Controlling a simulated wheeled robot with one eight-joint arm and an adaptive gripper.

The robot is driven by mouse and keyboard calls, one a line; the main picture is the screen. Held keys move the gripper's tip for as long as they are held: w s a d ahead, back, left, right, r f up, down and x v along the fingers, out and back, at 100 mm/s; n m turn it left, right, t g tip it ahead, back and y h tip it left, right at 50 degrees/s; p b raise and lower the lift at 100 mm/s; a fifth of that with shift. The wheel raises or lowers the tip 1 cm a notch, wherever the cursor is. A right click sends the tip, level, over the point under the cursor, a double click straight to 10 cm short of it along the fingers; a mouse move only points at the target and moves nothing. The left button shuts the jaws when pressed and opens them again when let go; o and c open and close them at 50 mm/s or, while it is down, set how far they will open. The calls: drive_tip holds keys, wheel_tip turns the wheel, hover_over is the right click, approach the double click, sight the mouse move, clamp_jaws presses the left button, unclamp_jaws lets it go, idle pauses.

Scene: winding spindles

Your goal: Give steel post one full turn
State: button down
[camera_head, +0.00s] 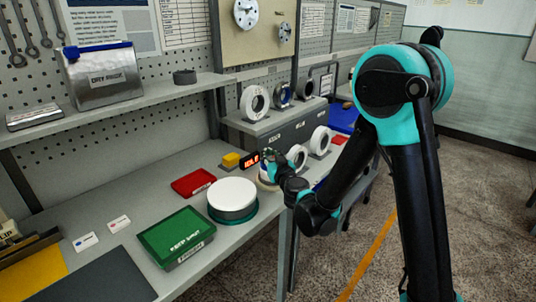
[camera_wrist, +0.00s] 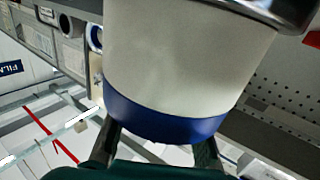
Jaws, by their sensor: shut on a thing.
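In the wrist view a wide cream cylinder (camera_wrist: 185,60) with a blue band (camera_wrist: 165,118) and a shiny metal rim (camera_wrist: 285,12) fills the upper middle. I take it for the steel post, but cannot be sure. The dark fingers of my gripper (camera_wrist: 158,140) lie at either side of its blue end, shut on it. In the head view my gripper (camera_head: 272,164) is over the bench's right part, beside a red lit display (camera_head: 249,160). The post is mostly hidden there by my gripper and wrist.
White rings (camera_head: 254,103) stand on a grey shelf behind.

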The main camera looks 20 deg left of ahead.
drive_tip(key=shift+w+d+m+t+h, duration=0.1)
drive_tip(key=shift+d+m+t+h, duration=0.1)
drive_tip(key=shift+m+t+h, duration=0.6)
drive_tip(key=shift+w+d+m+t+h, duration=0.15)
drive_tip(key=shift+m+t+h, duration=0.15)
drive_tip(key=shift+m+h, duration=0.5)
drive_tip(key=shift+w+d+m+t+h, duration=0.2)
drive_tip(key=shift+m+h, duration=0.25)
drive_tip(key=shift+h, duration=0.4)
drive_tip(key=shift+s+d+m+t+h, duration=0.2)
drive_tip(key=shift+m+h, duration=0.3)
drive_tip(key=shift+h, duration=0.4)
drive_tip(key=shift+w+d+m+t+h, duration=0.1)
drive_tip(key=shift+m+t+h, duration=0.3)
drive_tip(key=shift+h, duration=0.45)
drive_tip(key=shift+d+m+h, duration=0.15)
drive_tip(key=shift+m+h, duration=0.2)
drive_tip(key=shift+h, duration=0.15)
drive_tip(key=c, duration=1.1)
unclamp_jaws()
drive_tip(key=s+d, duration=0.1)
drive_tip(key=s, duration=1.1)
drive_tip(key=shift+w, duration=0.1)
